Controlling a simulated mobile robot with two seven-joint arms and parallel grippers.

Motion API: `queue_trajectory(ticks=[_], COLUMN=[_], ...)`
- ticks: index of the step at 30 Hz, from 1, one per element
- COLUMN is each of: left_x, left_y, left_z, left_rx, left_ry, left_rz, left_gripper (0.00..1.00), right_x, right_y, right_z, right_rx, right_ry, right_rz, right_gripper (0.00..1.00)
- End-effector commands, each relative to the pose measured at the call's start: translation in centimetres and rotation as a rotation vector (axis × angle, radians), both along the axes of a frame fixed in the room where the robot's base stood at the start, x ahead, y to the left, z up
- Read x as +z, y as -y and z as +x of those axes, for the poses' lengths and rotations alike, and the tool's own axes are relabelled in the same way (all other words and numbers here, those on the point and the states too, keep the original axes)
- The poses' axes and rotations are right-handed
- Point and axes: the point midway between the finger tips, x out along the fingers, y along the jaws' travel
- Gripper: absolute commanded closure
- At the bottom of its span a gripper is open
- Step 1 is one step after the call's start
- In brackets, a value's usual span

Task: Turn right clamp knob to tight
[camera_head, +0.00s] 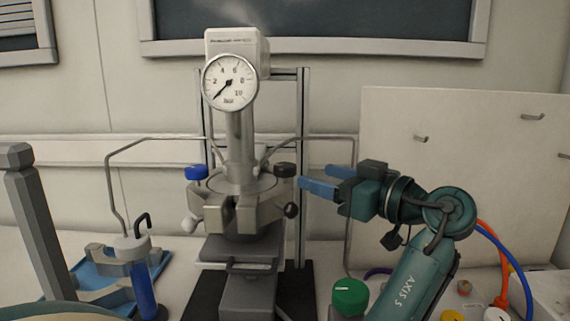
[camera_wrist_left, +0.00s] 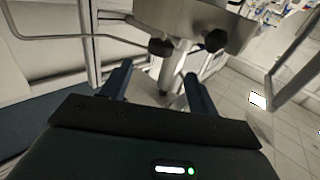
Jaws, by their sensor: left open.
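The pressure reactor (camera_head: 240,205) stands in the middle of the head view, with a round gauge on top and a grey split clamp around its head. The right clamp knob (camera_head: 291,210) is a small black ball on the clamp's right side. My left gripper (camera_head: 314,177) is open and empty, its blue fingers pointing left, to the right of the knob and slightly above it, apart from it. In the left wrist view two black knobs (camera_wrist_left: 160,47) (camera_wrist_left: 215,40) show beyond the open fingers; which is the clamp knob I cannot tell. My right gripper is not in view.
A black valve knob (camera_head: 285,169) sits just above the clamp knob, and a blue one (camera_head: 196,172) is at the left. A metal tube (camera_head: 352,230) runs down behind my gripper. A blue tray (camera_head: 62,283) lies left.

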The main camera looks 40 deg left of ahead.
Motion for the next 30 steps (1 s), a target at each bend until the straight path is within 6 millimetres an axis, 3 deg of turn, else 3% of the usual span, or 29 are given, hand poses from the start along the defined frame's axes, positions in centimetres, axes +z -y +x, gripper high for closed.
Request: queue_trajectory(ticks=[6, 13, 26, 30], left_x=[0.2, 0.1, 0.0, 0.0], left_y=[-4.9, -8.3, -9.5, -9.5], left_z=[0.0, 0.1, 0.1, 0.1], left_rx=[0.004, 0.001, -0.001, -0.001], left_ry=[-0.001, -0.001, -0.001, -0.001], left_rz=[0.002, 0.002, 0.001, 0.001], left_gripper=[0.40, 0.40, 0.40, 0.50], right_x=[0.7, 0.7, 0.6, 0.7], right_y=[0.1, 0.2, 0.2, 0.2], right_z=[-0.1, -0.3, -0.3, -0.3], right_rx=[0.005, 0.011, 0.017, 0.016], right_ry=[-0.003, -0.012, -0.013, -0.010], right_rz=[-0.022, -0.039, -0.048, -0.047], right_gripper=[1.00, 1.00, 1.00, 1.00])
